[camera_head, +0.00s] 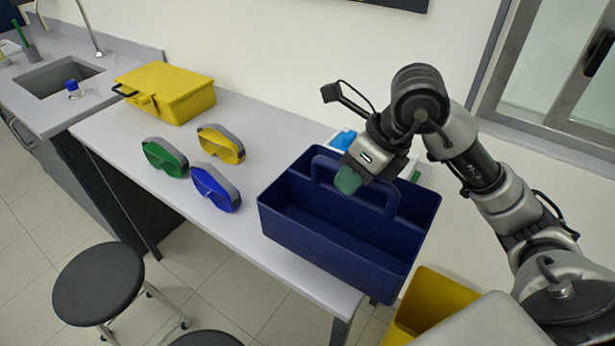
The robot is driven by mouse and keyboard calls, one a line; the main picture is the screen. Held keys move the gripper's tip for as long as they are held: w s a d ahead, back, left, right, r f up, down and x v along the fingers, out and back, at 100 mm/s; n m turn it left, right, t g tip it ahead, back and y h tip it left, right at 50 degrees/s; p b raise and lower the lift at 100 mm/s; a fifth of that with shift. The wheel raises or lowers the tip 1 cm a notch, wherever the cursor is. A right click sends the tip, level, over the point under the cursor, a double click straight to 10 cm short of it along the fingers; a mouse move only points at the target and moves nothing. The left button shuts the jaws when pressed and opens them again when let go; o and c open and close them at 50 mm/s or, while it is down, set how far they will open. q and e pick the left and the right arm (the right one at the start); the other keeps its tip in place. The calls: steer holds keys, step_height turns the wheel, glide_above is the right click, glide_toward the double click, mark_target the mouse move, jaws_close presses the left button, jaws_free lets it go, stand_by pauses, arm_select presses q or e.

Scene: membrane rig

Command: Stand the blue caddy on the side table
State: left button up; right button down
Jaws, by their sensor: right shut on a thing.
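The blue caddy (335,237) is an open dark-blue carrier with a raised handle, upright over the right end of the grey table (255,235). Its right part reaches past the table's front right corner. I cannot tell whether its base touches the tabletop. My right gripper (349,178) is shut on the caddy's handle, with greenish fingertips against it. The inside that shows looks empty. My left gripper is not in view. I cannot tell whether this table is the side table.
A yellow case (165,93) stands at the back left. A white container is partly hidden behind the caddy. A yellow bin (432,303) and a black stool (98,284) stand below.

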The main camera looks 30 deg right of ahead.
mark_target(316, 187)
steer(key=w+f, duration=0.1)
steer(key=w, duration=0.1)
steer(key=w+a+f+p, duration=0.1)
steer(key=w+f, duration=0.1)
steer(key=w, duration=0.1)
steer(key=w+a+f+p, duration=0.1)
steer(key=w, duration=0.2)
steer(key=shift+w+f, duration=0.1)
steer(key=shift+f, duration=0.3)
step_height(316, 187, down, 4)
steer(key=shift+r+p, duration=0.25)
steer(key=shift+p, duration=0.4)
steer(key=shift+f, duration=0.3)
steer(key=shift+f, duration=0.2)
steer(key=c, duration=1.1)
jaws_free()
steer(key=shift+o, duration=0.2)
steer(key=shift+r, duration=0.1)
